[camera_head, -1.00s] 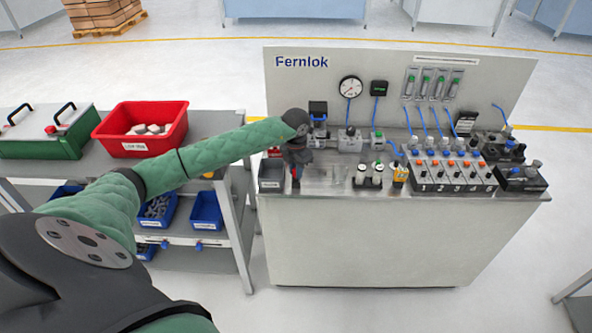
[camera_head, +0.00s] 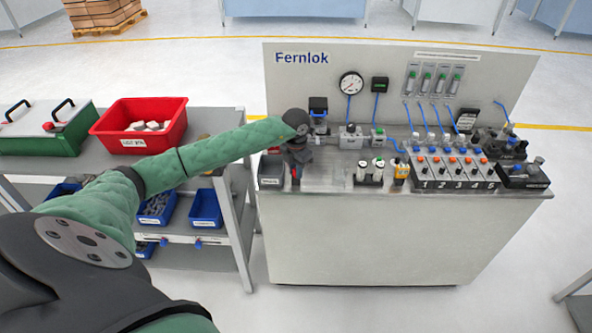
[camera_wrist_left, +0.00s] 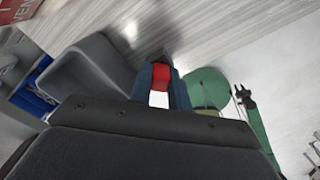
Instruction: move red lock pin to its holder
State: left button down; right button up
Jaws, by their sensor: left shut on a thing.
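The red lock pin (camera_wrist_left: 161,77) is held between the two dark fingers of my left gripper (camera_wrist_left: 163,90) in the left wrist view. In the head view my left gripper (camera_head: 296,176) is over the left end of the Fernlok bench, just right of a grey bin (camera_head: 271,170). That bin also shows beside the fingers in the wrist view (camera_wrist_left: 92,72). Only a small red spot of the pin shows at the gripper in the head view. I cannot make out the pin's holder for certain.
The bench top (camera_head: 330,184) is clear in front. A gauge (camera_head: 351,84), valves and a numbered switch row (camera_head: 452,168) stand to the right and back. A side table at left bears a red bin (camera_head: 141,125), with blue bins (camera_head: 206,208) below.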

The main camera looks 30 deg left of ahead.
pick_arm(q)
jog(key=c, duration=1.2)
grip_release()
jog(key=shift+c, duration=0.2)
jog(key=shift+r, duration=0.1)
jog(key=shift+r+p, duration=1)
jog(key=shift+r, duration=3.45)
